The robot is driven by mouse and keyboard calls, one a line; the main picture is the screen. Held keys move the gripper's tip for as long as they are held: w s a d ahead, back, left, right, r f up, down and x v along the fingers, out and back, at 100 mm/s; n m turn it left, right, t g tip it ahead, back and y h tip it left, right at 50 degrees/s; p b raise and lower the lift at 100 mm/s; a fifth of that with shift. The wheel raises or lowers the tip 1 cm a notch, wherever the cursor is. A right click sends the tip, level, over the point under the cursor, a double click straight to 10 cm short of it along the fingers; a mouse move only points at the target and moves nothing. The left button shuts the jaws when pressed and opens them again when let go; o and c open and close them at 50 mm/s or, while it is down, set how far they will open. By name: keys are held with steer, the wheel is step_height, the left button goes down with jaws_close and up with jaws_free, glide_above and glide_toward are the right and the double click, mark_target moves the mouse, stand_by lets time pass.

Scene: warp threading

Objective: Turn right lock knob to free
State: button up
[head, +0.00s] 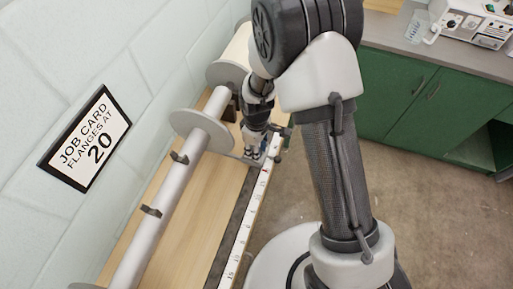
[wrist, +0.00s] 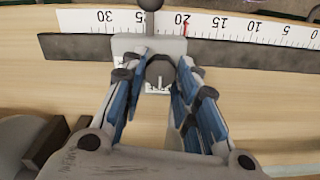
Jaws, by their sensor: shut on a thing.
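My gripper (wrist: 160,72) is shut on a dark round knob (wrist: 159,66) in the wrist view, with blue-padded fingers on both sides of it. The knob sits at a pale plate (wrist: 125,44), and a small white label with dark marks (wrist: 158,87) shows just below it; its text is too small to read. In the head view my gripper (head: 257,152) reaches down beside the right end of the roller, and the knob is hidden there. I cannot tell the knob's turn angle.
A white ruler (wrist: 235,26) runs behind the plate, with a red mark at 20. A dark ball-ended rod (wrist: 150,6) stands on the plate. The head view shows a beam with grey flanges (head: 196,126), a wooden table (head: 200,200) and a job card reading "flanges at 20" (head: 90,138).

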steer(key=o, duration=1.1)
steer(key=shift+r, duration=0.1)
step_height(320, 180, up, 12)
steer(key=shift+f, duration=0.1)
